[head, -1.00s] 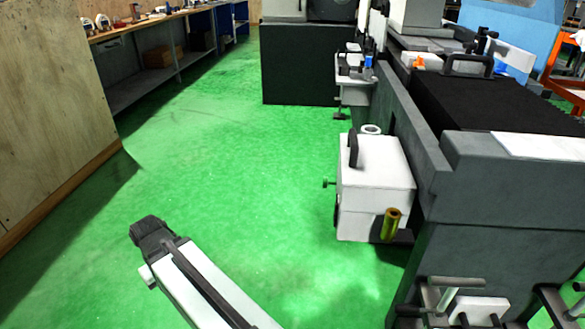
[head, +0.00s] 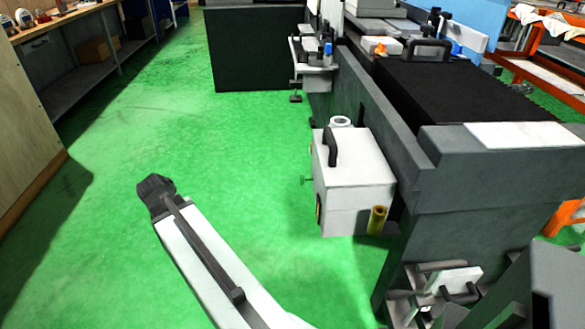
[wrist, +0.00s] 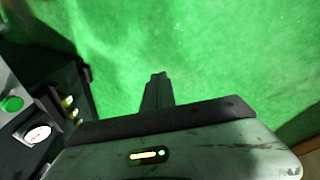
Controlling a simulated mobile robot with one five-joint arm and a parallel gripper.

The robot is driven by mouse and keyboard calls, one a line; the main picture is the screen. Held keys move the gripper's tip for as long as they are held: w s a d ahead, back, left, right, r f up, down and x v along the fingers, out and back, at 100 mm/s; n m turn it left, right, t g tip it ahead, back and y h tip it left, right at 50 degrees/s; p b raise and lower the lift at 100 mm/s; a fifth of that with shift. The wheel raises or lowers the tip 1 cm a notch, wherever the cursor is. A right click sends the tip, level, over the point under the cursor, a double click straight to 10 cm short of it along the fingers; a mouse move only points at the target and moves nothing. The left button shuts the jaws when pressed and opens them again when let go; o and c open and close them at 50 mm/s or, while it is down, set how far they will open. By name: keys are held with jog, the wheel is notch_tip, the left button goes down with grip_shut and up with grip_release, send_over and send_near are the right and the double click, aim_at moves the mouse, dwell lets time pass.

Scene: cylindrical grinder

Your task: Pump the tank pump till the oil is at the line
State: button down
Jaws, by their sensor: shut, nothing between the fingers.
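A white box-shaped tank (head: 358,172) stands low against the near side of the grey machine in the head view. A black upright handle (head: 331,147) and a white ring-shaped cap (head: 341,121) are on its top. A brass-coloured cylinder (head: 378,220) stands at its near right corner. I cannot make out an oil level or line. In the wrist view my gripper (wrist: 158,77) is shut and empty, over green floor. In the head view my arm reaches out left of the tank, well apart from it; the gripper's fingers are not clear there.
The grey machine (head: 500,180) fills the right side. Clamp-like fittings (head: 435,285) lie at its near foot. A wooden panel (head: 25,150) and a workbench (head: 80,65) line the left. Green floor between them is clear. The wrist view shows a dial (wrist: 38,134) and green button (wrist: 12,103) at left.

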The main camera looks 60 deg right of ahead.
aim_at(302, 180)
jog(key=s+d+r+m+h+p, duration=0.1)
jog(key=s+d+r+m, duration=0.1)
jog(key=d, duration=0.6)
jog(key=s+d+r+m+g+h+p, duration=0.1)
jog(key=s+d+r+m+p, duration=0.1)
jog(key=s+d+r, duration=0.3)
jog(key=s+d+r+m+g+h+p, duration=0.1)
jog(key=s+d+r, duration=0.3)
jog(key=d, duration=0.9)
jog(key=shift+s+d+r+m+h+p, duration=0.15)
jog(key=shift+s+d+m+h+p, duration=0.1)
jog(key=shift+s+m+h+p, duration=0.4)
jog(key=shift+w+y, duration=0.25)
jog(key=s+d+f+b, duration=0.4)
jog(key=d+f+b, duration=0.4)
jog(key=shift+s, duration=0.4)
jog(key=shift+d, duration=0.1)
